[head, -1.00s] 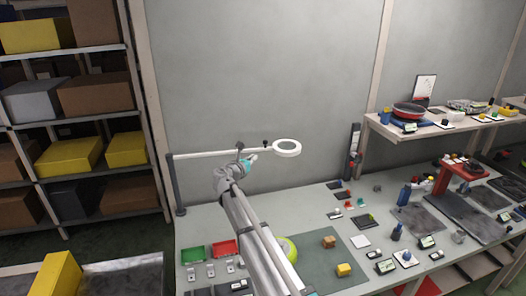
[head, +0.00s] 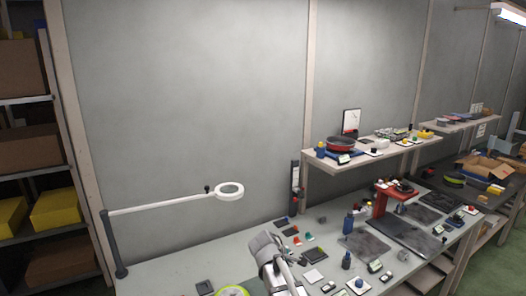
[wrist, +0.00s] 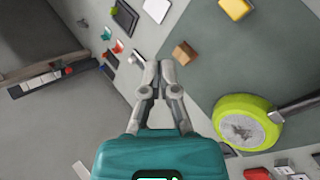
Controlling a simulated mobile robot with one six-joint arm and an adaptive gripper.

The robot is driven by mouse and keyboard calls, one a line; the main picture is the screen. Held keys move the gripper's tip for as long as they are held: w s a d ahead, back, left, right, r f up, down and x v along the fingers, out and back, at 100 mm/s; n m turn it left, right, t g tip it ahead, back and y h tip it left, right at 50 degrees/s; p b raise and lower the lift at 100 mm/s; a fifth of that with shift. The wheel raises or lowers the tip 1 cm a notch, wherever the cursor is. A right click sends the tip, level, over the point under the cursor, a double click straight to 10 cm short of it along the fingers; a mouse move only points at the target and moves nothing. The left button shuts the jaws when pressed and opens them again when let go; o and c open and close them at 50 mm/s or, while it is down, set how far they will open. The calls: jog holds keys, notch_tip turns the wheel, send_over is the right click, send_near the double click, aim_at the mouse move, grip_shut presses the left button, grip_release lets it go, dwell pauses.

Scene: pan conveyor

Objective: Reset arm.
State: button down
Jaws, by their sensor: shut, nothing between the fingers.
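My gripper (wrist: 158,72) shows in the wrist view with its two fingers together and nothing between them. It hangs above the workbench (wrist: 90,125), with its tips near the edge of the grey-green mat (wrist: 205,85). In the head view, part of my grey arm shows at the bottom middle, and I cannot make out the fingers there. A lime-green pan (wrist: 246,122) lies right of the gripper in the wrist view, apart from it. Its rim also shows at the bottom of the head view (head: 232,291).
A brown cube (wrist: 184,53) and a yellow block (wrist: 235,8) lie on the mat. A ring lamp (head: 229,190) reaches over the bench from the left. A raised shelf (head: 340,165) holds a red pan (head: 341,144). A red stand (head: 381,203) is at the right.

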jog(key=s+d+f+m+g+y, duration=0.2)
jog(key=s+m, duration=0.4)
jog(key=s, duration=0.3)
jog(key=s+d+f+m+g+y, duration=0.2)
jog(key=s+d+m, duration=0.4)
jog(key=s, duration=0.4)
jog(key=shift+f+g+y, duration=0.15)
jog(key=shift+g+y, duration=0.45)
jog(key=shift+y, duration=0.4)
dwell(0.9)
